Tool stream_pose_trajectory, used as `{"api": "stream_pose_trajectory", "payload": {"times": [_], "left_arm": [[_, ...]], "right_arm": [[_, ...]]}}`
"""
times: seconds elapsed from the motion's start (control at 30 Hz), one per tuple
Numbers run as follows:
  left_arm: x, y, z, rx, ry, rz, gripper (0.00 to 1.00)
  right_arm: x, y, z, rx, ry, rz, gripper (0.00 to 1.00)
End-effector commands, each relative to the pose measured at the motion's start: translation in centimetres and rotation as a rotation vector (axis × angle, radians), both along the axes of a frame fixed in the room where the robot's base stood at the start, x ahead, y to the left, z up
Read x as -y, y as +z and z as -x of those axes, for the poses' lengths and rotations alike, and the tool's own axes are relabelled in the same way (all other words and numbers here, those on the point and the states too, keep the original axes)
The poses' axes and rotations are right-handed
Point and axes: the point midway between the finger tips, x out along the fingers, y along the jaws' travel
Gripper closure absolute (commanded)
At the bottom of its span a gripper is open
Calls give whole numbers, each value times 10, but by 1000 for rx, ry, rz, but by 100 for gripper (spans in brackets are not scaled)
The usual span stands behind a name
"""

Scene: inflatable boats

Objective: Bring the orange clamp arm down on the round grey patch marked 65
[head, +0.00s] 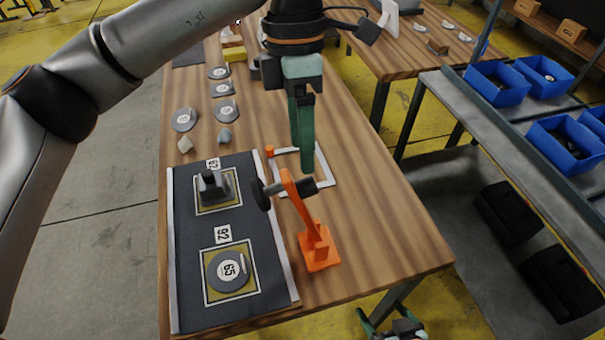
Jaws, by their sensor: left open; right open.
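The round grey patch marked 65 (229,270) lies in the nearer yellow square on the dark mat. The orange clamp (318,247) stands on the table just right of the mat. Its orange arm (295,195) is raised, leaning up and away from its base, with a dark round pad (261,195) on the left and a dark cylinder on the right. The pad is off the patch. My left gripper (307,168) points down just beyond the top of the clamp arm, open and empty; contact cannot be told. My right gripper (393,325) is open, low at the bottom edge, partly cut off.
A dark block (212,187) sits on the mat's farther square. A white frame (326,170) lies behind the clamp. Several grey patches and two small stones (224,135) lie farther back. Shelves with blue bins (497,84) stand at the right. Bare wood lies right of the clamp.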

Motion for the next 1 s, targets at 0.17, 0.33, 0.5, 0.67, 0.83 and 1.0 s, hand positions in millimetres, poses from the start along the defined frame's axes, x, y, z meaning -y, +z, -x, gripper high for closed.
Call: {"api": "stream_pose_trajectory", "payload": {"times": [0.17,0.33,0.5,0.67,0.83,1.0], "left_arm": [[2,-35,8,-3,1,-1,33],[3,-57,12,-1,1,0,33],[3,-66,14,0,1,-1,33],[4,-67,14,1,1,0,33],[4,-67,14,1,1,0,41],[4,-66,14,0,1,0,60]], "right_arm": [[0,4,0,0,0,0,0],[0,5,0,0,0,0,0],[0,6,0,0,0,0,0],[0,6,0,0,0,0,0],[0,6,0,1,0,0,0],[0,6,0,1,0,0,0]]}}
